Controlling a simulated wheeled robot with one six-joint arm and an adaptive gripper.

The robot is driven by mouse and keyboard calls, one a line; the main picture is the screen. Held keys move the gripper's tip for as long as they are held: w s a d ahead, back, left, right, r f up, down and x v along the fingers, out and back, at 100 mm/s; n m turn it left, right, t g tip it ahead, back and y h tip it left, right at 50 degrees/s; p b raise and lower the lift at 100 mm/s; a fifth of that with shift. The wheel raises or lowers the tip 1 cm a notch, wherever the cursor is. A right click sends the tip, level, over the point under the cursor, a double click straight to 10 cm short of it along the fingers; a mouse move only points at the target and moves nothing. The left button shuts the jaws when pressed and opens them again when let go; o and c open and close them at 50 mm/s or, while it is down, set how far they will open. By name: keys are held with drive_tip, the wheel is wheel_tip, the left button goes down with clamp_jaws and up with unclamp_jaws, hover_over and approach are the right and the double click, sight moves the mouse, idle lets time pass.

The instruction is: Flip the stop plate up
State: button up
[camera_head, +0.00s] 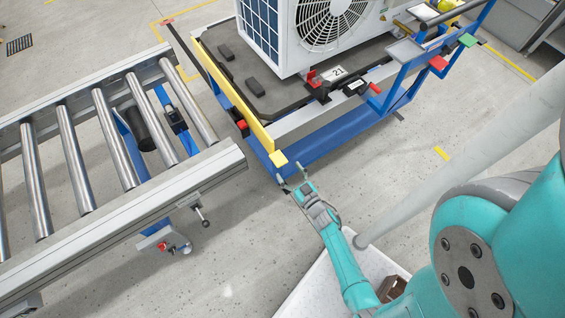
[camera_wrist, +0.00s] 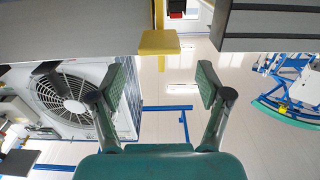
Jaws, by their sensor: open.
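The stop plate (camera_head: 232,92) is a long yellow bar along the cart's edge that faces the roller conveyor. A square yellow tab (camera_head: 278,158) sits at its near end; I cannot tell its exact tilt. My gripper (camera_head: 293,180) is open and empty, just short of the tab and apart from it. In the wrist view the yellow tab (camera_wrist: 158,42) shows beyond the gap between the open fingertips (camera_wrist: 162,85). The rest of the plate is mostly hidden in that view.
The blue cart (camera_head: 325,137) carries a white fan unit (camera_head: 285,38) on a dark pallet (camera_head: 245,75). The roller conveyor (camera_head: 120,150) stands to the left, with a narrow floor gap before the cart. A pale pole (camera_head: 450,160) and white surface (camera_head: 325,285) lie near my arm.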

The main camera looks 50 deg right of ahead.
drive_tip(key=v, duration=0.5)
idle(0.6)
drive_tip(key=s+a+r+n+y, duration=0.1)
drive_tip(key=s+a+r, duration=1)
drive_tip(key=a+r, duration=0.2)
drive_tip(key=s+a+r+n+g+y, duration=0.1)
drive_tip(key=s+r, duration=0.3)
drive_tip(key=r, duration=0.5)
drive_tip(key=s+a+r+n+g+y, duration=0.1)
drive_tip(key=s+a+r+y, duration=0.2)
drive_tip(key=r, duration=0.5)
drive_tip(key=shift+s+a+r+g, duration=0.3)
drive_tip(key=shift+s+a+r, duration=0.15)
drive_tip(key=shift+s, duration=0.7)
